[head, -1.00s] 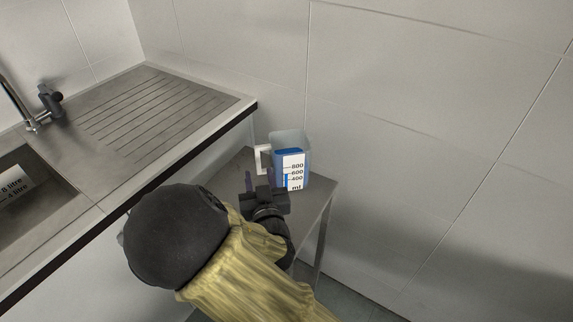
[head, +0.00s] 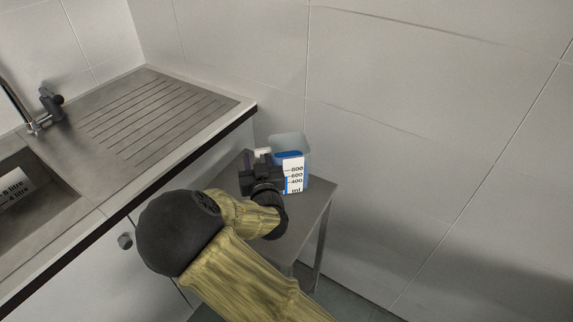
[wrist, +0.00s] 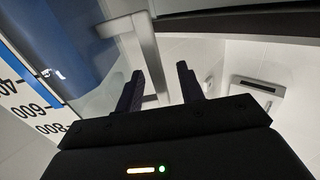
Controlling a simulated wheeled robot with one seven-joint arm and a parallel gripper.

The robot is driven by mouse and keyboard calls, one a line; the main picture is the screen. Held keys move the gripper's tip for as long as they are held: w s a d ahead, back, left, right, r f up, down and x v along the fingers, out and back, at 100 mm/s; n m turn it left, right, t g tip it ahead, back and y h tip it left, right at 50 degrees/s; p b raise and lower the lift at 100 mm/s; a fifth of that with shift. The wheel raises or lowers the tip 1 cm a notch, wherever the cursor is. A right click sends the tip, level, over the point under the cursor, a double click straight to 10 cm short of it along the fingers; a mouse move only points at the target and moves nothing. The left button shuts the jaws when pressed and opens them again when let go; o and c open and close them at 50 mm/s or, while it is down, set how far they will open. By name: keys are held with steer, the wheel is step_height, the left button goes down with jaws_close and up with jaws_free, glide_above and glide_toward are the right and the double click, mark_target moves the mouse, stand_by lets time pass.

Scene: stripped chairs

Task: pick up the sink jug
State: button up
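A clear measuring jug (head: 291,143) with blue contents and a white ml scale stands upright on a small grey side table. In the wrist view the jug (wrist: 80,40) fills the upper left, and its pale handle (wrist: 150,58) runs down between my two fingers. My gripper (wrist: 158,85) is open, with one finger on each side of the handle and no clear contact. In the head view my gripper (head: 258,160) hides most of the handle. A second labelled container (head: 14,187), marked in litres, shows partly in the sink at the left edge.
The side table (head: 312,208) stands against the tiled wall, beside the counter. The counter (head: 165,110) with its ridged drainer, dark front edge and tap (head: 40,115) is to the left. Bare table top lies in front of the jug.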

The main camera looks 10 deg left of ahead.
steer(key=shift+w+a, duration=0.1)
steer(key=shift+w, duration=0.15)
stand_by(0.3)
jaws_close()
steer(key=shift+r, duration=0.1)
